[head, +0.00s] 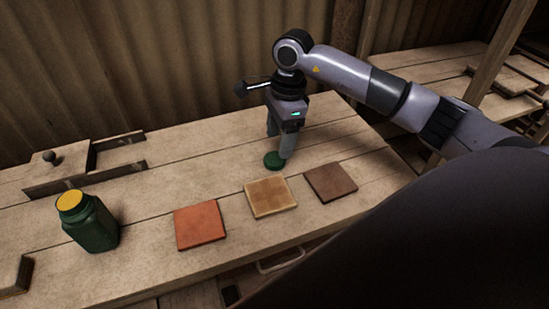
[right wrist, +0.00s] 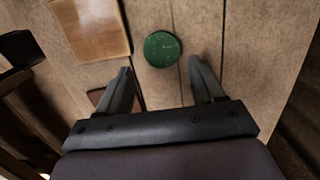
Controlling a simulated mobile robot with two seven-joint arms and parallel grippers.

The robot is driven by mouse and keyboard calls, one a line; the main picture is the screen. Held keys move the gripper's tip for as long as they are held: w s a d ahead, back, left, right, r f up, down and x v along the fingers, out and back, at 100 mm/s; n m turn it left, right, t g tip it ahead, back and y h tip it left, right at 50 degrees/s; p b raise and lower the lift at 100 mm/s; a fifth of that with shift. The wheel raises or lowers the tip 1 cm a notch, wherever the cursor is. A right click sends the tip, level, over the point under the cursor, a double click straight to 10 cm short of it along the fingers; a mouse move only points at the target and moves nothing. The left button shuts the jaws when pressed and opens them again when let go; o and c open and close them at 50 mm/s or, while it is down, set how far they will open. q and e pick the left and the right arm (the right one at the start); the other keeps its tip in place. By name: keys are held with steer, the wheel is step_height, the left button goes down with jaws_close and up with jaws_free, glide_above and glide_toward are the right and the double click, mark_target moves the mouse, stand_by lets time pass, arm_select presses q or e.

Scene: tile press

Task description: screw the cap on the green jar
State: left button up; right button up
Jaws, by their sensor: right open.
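The green jar (head: 92,226) stands upright on the wooden bench at the left in the head view, with a yellow round top showing at its mouth. A round green cap (head: 274,160) lies flat on the bench, well to the right of the jar. My right gripper (head: 279,147) points down just over the cap, open and empty. In the right wrist view the cap (right wrist: 161,49) shows just beyond the fingertips of the gripper (right wrist: 160,64), roughly centred between them; I cannot tell the exact height gap. My left gripper is not in view.
An orange tile (head: 200,225), a tan tile (head: 270,197) and a brown tile (head: 331,182) lie in a row in front of the cap. A wooden lid with a dark knob (head: 50,157) is at the back left. The bench between jar and cap is mostly clear.

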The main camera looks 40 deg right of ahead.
mark_target(275, 158)
steer(key=shift+w+a+f+p, duration=0.1)
steer(key=shift+a+f, duration=0.05)
steer(key=shift+f, duration=0.7)
steer(key=shift+w+a+f+p, duration=0.1)
steer(key=shift+f, duration=0.75)
steer(key=shift+w+a+f+p, duration=0.1)
steer(key=shift+a+f, duration=0.05)
steer(key=shift+f, duration=0.7)
steer(key=shift+s, duration=0.1)
steer(key=c, duration=0.8)
